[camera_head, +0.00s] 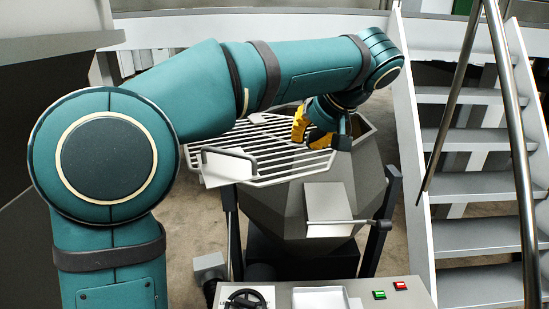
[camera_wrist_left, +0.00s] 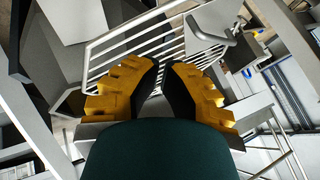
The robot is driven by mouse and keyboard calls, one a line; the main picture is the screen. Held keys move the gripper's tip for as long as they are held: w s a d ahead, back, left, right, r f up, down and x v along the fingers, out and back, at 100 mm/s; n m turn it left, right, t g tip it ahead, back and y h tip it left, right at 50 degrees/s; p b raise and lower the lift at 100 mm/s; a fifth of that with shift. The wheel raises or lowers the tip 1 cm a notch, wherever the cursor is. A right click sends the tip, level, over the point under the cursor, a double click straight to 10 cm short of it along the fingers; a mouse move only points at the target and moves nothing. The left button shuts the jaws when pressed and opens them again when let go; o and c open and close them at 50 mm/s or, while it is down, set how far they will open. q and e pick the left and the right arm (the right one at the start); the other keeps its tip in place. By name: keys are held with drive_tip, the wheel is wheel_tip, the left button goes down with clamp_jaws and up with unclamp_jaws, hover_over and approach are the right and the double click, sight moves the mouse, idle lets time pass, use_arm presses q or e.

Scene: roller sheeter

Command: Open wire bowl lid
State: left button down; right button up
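The wire bowl lid (camera_head: 235,139) is a light metal grid with parallel bars and a flat plate with a bar handle (camera_head: 228,154) at its left front. It spans the top of a grey faceted bowl (camera_head: 290,208) and reaches past the bowl on the left. The lid's bars (camera_wrist_left: 158,40) also show in the left wrist view, beyond the fingers. My left gripper (camera_head: 310,139) has yellow fingers and points down at the right part of the lid. In the left wrist view its dark pads (camera_wrist_left: 163,78) stand close together. Contact with a bar is unclear. My right gripper is not seen.
White stairs (camera_head: 475,190) with metal rails stand at the right. A control panel with a green button (camera_head: 379,295), a red button (camera_head: 401,286) and a dark handwheel (camera_head: 245,299) is in front. A dark post (camera_head: 380,220) flanks the bowl.

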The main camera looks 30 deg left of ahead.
use_arm(q)
drive_tip(key=x, duration=0.9)
drive_tip(key=shift+a+f, duration=0.25)
drive_tip(key=shift+f, duration=0.05)
drive_tip(key=a, duration=0.1)
drive_tip(key=s+a, duration=0.1)
drive_tip(key=a, duration=0.1)
drive_tip(key=shift+f, duration=0.15)
drive_tip(key=shift+s+a, duration=0.2)
drive_tip(key=shift+a, duration=0.2)
drive_tip(key=m+b, duration=0.1)
drive_tip(key=b, duration=0.2)
approach(213, 171)
drive_tip(key=shift+t, duration=0.4)
drive_tip(key=x, duration=0.5)
drive_tip(key=shift+s+a, duration=0.1)
drive_tip(key=shift+s, duration=0.2)
